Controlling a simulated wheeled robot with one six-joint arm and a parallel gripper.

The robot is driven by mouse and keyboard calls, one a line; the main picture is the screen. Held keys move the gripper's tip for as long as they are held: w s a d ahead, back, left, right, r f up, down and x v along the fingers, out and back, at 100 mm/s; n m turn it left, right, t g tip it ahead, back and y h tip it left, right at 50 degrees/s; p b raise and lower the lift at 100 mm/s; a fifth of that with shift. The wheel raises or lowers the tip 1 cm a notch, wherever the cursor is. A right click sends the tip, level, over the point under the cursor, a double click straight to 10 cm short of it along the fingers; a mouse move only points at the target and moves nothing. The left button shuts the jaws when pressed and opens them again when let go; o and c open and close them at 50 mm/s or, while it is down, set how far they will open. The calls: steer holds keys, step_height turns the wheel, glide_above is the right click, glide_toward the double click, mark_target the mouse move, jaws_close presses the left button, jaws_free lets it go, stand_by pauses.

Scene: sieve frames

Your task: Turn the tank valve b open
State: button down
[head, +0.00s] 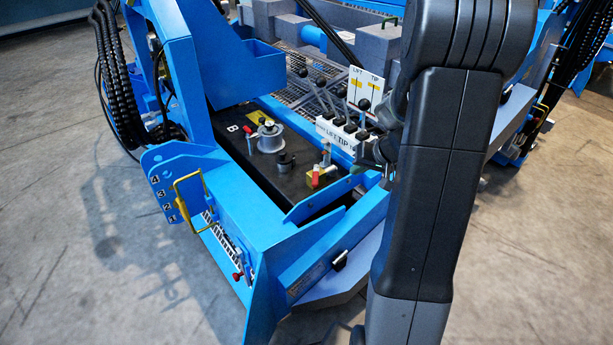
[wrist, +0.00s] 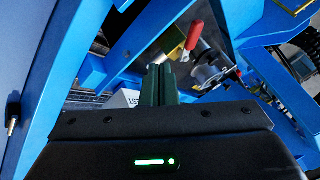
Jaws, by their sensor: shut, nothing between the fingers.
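A small valve with a brass-yellow body and a red-tipped handle (head: 316,180) sits on the black tank top, near its right end. In the wrist view a red handle (wrist: 194,36) stands just beyond and to the right of my fingertips, apart from them. No letter can be read on it, so I cannot tell if it is valve b. My gripper (wrist: 160,72) is shut and empty, its two dark fingers together. In the head view my arm hides most of the gripper, which is at the right of the valve, beside the lever block.
A row of black-knobbed levers (head: 338,108) with LIFT and TIP labels stands behind the valve. A grey spool (head: 270,137) and a dark cap (head: 285,162) stand to its left. A blue frame rail (head: 325,200) runs along the front. A yellow handle (head: 190,190) is at left.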

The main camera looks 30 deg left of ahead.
mark_target(316, 177)
steer(key=a+f+b, duration=0.2)
steer(key=a+f, duration=0.5)
steer(key=a, duration=0.1)
steer(key=shift+s+a, duration=0.3)
steer(key=shift+a, duration=0.05)
steer(key=shift+s, duration=0.1)
stand_by(0.4)
